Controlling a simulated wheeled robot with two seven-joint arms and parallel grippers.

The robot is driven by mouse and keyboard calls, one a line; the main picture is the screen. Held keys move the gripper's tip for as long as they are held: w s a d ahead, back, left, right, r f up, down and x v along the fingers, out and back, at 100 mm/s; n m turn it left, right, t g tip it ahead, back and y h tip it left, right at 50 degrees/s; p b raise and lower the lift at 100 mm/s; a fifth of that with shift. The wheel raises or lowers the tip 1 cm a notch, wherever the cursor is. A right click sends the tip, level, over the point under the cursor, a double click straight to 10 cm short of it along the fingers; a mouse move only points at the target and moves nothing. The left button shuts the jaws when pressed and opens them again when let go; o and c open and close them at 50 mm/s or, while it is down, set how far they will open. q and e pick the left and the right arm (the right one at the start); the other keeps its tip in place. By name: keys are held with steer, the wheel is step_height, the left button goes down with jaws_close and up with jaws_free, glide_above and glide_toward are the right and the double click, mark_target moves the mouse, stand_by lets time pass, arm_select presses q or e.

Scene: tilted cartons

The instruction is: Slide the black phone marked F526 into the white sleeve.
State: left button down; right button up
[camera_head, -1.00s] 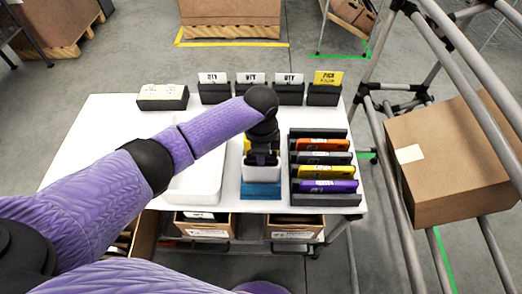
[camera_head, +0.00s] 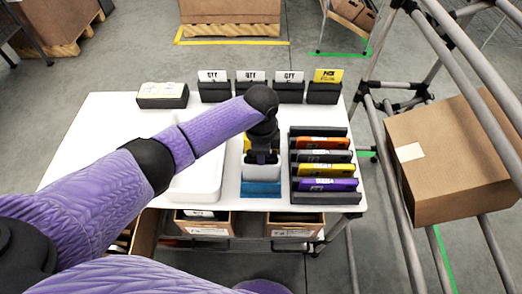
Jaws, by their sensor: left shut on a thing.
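The white sleeve (camera_head: 262,173) stands upright in a blue holder (camera_head: 261,189) near the table's front edge. My left gripper (camera_head: 262,157) points down at the sleeve's mouth. It is shut on a dark thing that looks like the black phone, mostly hidden by the fingers and the sleeve. How deep the phone sits in the sleeve, and its F526 mark, I cannot make out. My right gripper is not in view.
A dark rack (camera_head: 326,198) right of the sleeve holds several coloured phones. A white tray (camera_head: 190,190) lies left, partly under my left arm. Small dark card holders (camera_head: 214,92) line the back. Grey pipe framing (camera_head: 385,190) stands right of the table.

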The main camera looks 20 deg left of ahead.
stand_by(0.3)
arm_select(q)
steer(key=c, duration=0.5)
jaws_free()
steer(key=shift+r, duration=0.1)
step_height(320, 180, up, 9)
steer(key=p, duration=0.4)
steer(key=shift+r, duration=0.35)
step_height(320, 180, up, 7)
steer(key=p, duration=0.8)
